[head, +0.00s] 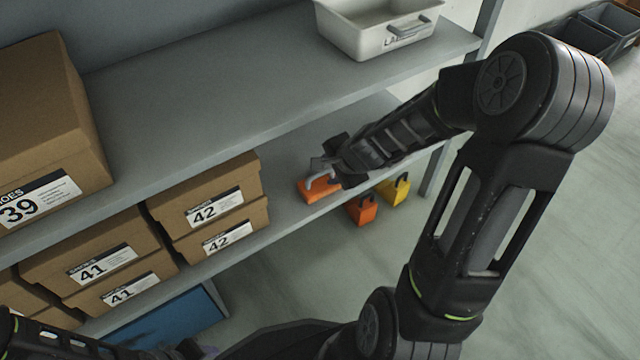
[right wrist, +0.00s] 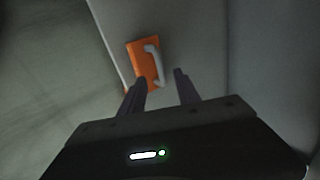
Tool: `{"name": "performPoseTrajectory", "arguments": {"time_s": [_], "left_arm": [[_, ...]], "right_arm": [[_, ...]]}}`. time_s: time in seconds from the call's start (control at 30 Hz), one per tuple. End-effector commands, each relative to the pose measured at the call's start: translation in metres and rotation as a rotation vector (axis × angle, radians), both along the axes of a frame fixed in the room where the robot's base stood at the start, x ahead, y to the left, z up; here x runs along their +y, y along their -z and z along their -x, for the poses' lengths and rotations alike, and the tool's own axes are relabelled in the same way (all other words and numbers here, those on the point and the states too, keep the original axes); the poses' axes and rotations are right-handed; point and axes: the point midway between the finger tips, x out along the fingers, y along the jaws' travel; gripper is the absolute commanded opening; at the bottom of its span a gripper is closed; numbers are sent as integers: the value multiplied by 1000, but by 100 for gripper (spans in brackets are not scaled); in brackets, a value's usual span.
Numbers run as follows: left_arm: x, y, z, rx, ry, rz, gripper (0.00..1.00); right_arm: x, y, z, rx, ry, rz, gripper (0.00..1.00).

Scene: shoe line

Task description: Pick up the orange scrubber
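The orange scrubber (head: 318,191) is a flat orange block with a pale grey handle. It lies near the front edge of the middle shelf (head: 262,238), right of the shoe boxes. In the right wrist view the scrubber (right wrist: 141,60) is just beyond the fingertips, its handle roughly in line with the gap between them. My right gripper (head: 338,158) is at the scrubber, partly covering it in the head view. In the right wrist view its two fingers (right wrist: 159,80) are apart with nothing clasped between them. My left gripper is not visible.
Shoe boxes marked 42 (head: 213,195) and 41 (head: 100,262) stand to the left. The upper shelf (head: 230,110) holds a box marked 39 (head: 50,130) and a white bin (head: 372,30). Orange (head: 362,210) and yellow (head: 396,192) handled objects show beyond the shelf edge.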

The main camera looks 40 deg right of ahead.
Motion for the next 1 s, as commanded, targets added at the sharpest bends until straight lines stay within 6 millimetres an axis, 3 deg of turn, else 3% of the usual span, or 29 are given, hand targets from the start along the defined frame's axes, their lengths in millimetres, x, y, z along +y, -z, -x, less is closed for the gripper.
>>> {"name": "performPoseTrajectory", "arguments": {"time_s": [0.3,0.93,1.0], "left_arm": [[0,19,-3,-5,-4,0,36],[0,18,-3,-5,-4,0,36],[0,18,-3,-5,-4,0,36]], "right_arm": [[1,37,-25,1,-1,-2,39],[0,36,-27,1,-1,-1,39],[0,36,-27,1,-1,-1,34]]}}
